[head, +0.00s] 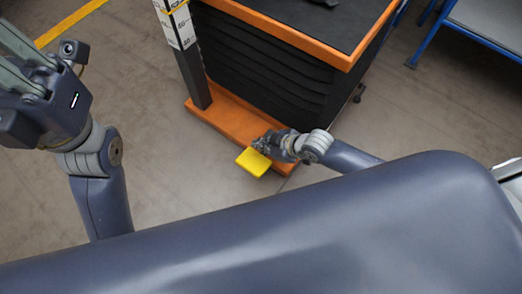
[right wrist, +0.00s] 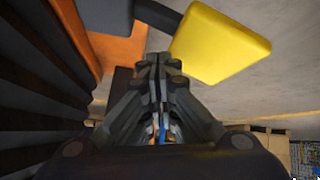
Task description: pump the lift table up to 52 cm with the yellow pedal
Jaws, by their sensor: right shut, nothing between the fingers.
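The lift table has a dark top with an orange rim (head: 280,36), black bellows (head: 270,85) and an orange base (head: 228,112). The yellow pedal (head: 254,161) sticks out at the base's near edge. It also shows large in the right wrist view (right wrist: 220,42). My right gripper (head: 262,143) is shut and empty, close beside the pedal; whether it touches cannot be told. Its closed fingers show in the right wrist view (right wrist: 158,75). A dark post with a white scale (head: 184,27) stands at the base's left; its reading is unclear. My left gripper is partly visible at the left edge, fingertips unclear.
A dark object (head: 325,2) lies on the table top at the upper frame edge. A blue-framed bench (head: 450,30) stands at the upper right. A yellow floor line (head: 70,22) runs at the upper left. The floor left of the base is clear.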

